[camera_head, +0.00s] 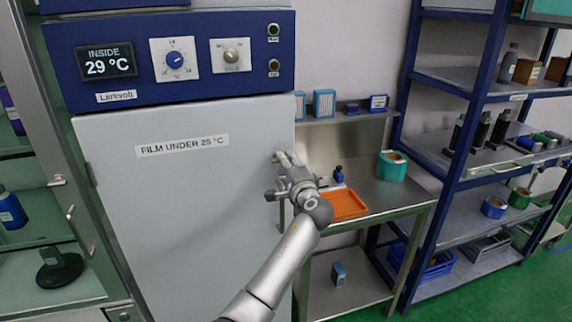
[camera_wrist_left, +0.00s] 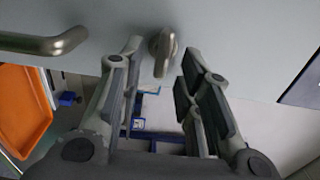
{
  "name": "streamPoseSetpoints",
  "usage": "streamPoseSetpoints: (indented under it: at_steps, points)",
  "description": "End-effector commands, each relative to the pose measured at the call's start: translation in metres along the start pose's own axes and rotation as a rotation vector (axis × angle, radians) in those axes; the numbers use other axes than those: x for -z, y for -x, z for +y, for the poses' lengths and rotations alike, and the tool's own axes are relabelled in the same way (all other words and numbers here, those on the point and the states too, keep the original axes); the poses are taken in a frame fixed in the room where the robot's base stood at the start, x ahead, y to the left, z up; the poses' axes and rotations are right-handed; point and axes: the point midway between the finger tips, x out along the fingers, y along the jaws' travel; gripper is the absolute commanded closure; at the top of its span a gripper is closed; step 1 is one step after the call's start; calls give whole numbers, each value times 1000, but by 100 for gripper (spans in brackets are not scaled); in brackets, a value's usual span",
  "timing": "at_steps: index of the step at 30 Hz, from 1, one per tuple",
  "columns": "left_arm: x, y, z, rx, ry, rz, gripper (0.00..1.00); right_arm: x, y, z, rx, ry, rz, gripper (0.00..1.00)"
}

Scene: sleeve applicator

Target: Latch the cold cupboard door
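The cold cupboard door (camera_head: 180,200) is pale grey, labelled "FILM UNDER 25 °C", and appears closed in the head view. My left gripper (camera_head: 278,175) is at the door's right edge, with its fingers towards the door. In the left wrist view, my left gripper (camera_wrist_left: 158,75) is open, and a small metal latch knob (camera_wrist_left: 163,52) shows between and just beyond its fingertips. I cannot tell whether they touch it. A metal bar handle (camera_wrist_left: 42,43) is beside it on the door. The gripper hides the latch in the head view. My right gripper is not in view.
The control panel (camera_head: 170,60) above the door reads "INSIDE 29 °C". A steel table (camera_head: 385,200) at the right holds an orange tray (camera_head: 345,205) close behind my gripper. A blue shelf rack (camera_head: 470,95) stands farther right. A glass-fronted cabinet (camera_head: 40,170) is at the left.

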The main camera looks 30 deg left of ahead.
Motion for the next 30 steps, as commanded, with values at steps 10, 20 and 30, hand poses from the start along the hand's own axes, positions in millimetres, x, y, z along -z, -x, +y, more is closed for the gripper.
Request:
streamPoseSetpoints:
  at_steps: [10,20,30]
  points:
    - [1,67,2,-2,2,4,68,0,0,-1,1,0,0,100]
    - [0,111,1,-2,-1,1,68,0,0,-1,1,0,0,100]
    - [0,115,1,-2,-1,1,68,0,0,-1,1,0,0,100]
